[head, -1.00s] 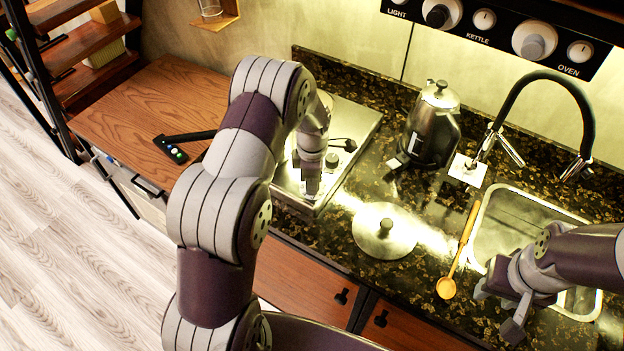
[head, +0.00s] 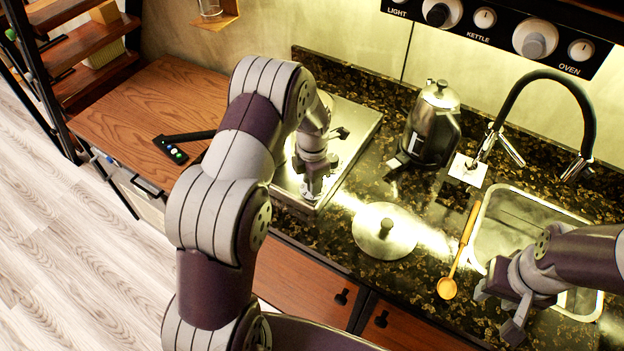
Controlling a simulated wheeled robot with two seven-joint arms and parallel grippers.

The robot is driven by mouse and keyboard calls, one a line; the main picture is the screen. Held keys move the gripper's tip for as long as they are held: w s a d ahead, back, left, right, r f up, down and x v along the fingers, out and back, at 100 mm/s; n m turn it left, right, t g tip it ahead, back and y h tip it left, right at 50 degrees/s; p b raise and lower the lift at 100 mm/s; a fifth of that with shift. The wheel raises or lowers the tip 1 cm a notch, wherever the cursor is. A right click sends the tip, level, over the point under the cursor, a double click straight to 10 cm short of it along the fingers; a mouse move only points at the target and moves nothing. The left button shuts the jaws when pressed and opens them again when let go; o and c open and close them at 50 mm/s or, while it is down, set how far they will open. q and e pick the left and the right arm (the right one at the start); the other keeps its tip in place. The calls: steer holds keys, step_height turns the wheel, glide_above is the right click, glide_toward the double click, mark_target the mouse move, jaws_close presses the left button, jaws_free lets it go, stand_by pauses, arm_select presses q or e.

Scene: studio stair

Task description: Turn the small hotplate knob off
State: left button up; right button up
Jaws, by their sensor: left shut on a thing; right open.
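The steel hotplate (head: 352,118) lies on the dark stone counter, partly covered by my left arm. My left gripper (head: 312,194) points down at the hotplate's front edge and is shut on the small hotplate knob. The knob itself is hidden by the fingers, so its angle does not show. My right gripper (head: 498,308) is open and empty above the counter's front edge, just left of the sink.
A round steel lid (head: 400,238), a kettle (head: 430,125) and a wooden spoon (head: 461,254) are on the counter right of the hotplate. The sink (head: 540,215) with a black tap (head: 540,75) is further right. A wooden board top (head: 140,105) is at left.

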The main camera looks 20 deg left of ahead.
arm_select(q)
steer(key=shift+w+r, duration=0.15)
steer(key=shift+w, duration=0.05)
steer(key=o, duration=1)
steer(key=shift+o, duration=0.2)
steer(key=shift+s, duration=0.1)
step_height(320, 180, up, 13)
steer(key=b, duration=0.2)
steer(key=shift+f, duration=0.2)
